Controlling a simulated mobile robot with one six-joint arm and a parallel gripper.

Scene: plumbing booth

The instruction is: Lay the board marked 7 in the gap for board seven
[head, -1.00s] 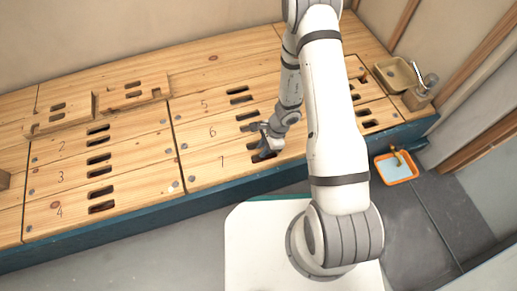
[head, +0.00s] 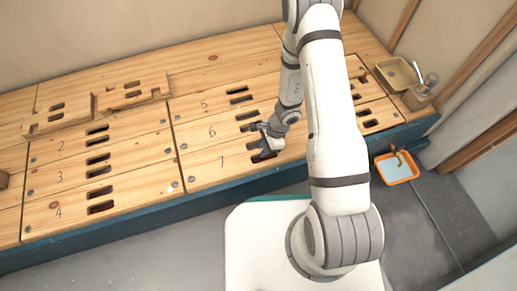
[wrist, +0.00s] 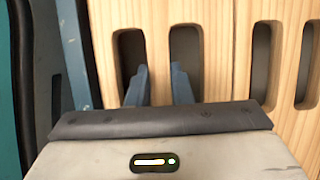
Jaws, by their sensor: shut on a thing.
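The board marked 7 (head: 215,173) is a pale wooden plank with two dark slots near its right end. It lies along the front of the middle section, beside board 6 (head: 198,139), and looks about level with it. My gripper (head: 262,151) is over its slotted end. In the wrist view, my gripper's two blue fingers (wrist: 158,82) reach into the two slots and are shut on the wooden bar between them. My arm covers the right end of the board in the head view.
Board 5 (head: 190,108) lies behind board 6. Boards 2, 3 and 4 (head: 75,207) lie to the left. Two notched wooden pieces (head: 130,92) rest at the back. A teal front edge (head: 150,223) borders the deck. An orange tray (head: 397,168) is on the floor at right.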

